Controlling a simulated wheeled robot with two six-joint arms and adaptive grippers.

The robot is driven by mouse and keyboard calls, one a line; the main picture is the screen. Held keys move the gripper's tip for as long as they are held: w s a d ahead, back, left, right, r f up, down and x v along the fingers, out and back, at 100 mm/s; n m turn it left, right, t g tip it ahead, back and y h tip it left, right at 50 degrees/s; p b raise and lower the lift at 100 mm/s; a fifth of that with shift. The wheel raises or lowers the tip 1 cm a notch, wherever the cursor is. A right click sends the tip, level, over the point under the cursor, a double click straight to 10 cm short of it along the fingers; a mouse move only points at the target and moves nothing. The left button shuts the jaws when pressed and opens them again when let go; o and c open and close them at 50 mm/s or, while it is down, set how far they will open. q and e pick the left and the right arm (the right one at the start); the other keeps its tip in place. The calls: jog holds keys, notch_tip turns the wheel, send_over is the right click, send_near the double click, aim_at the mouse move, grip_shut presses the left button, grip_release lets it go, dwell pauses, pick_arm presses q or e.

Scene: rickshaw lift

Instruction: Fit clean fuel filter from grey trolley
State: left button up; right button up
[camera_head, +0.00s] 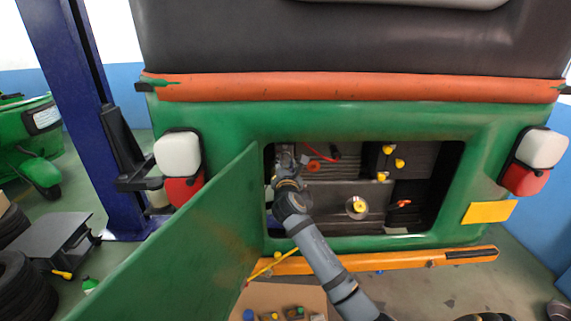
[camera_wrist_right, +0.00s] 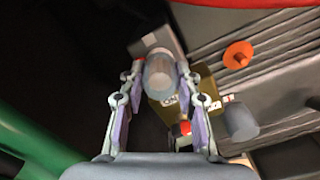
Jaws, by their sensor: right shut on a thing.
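My right arm reaches into the open engine bay (camera_head: 335,186) of the green rickshaw (camera_head: 225,119). My right gripper (camera_head: 286,168) is at the bay's upper left corner. In the right wrist view the gripper (camera_wrist_right: 160,82) is shut on a pale translucent cylinder (camera_wrist_right: 158,70), which looks like the fuel filter. A grey block (camera_wrist_right: 150,40) and an olive-brown bracket (camera_wrist_right: 205,88) lie just beyond it. I cannot tell whether the filter touches them. A low dark grey trolley (camera_head: 45,234) stands on the floor at the left. My left gripper is not in view.
The open green hatch door (camera_head: 180,235) stands close left of my right arm. Yellow caps (camera_head: 389,150) and an orange knob (camera_wrist_right: 238,55) are in the bay. An orange bumper (camera_head: 390,260) runs below. A cardboard box (camera_head: 262,295) with small items is underneath. A blue lift post (camera_head: 75,110) stands left.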

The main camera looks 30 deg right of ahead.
dwell(0.4)
jog(key=shift+p, duration=0.6)
jog(key=shift+w+d, duration=0.1)
jog(key=shift+w, duration=0.1)
dwell(0.8)
jog(key=shift+w+d+p, duration=0.15)
jog(key=shift+w+p, duration=0.1)
jog(key=shift+p, duration=0.05)
dwell(0.8)
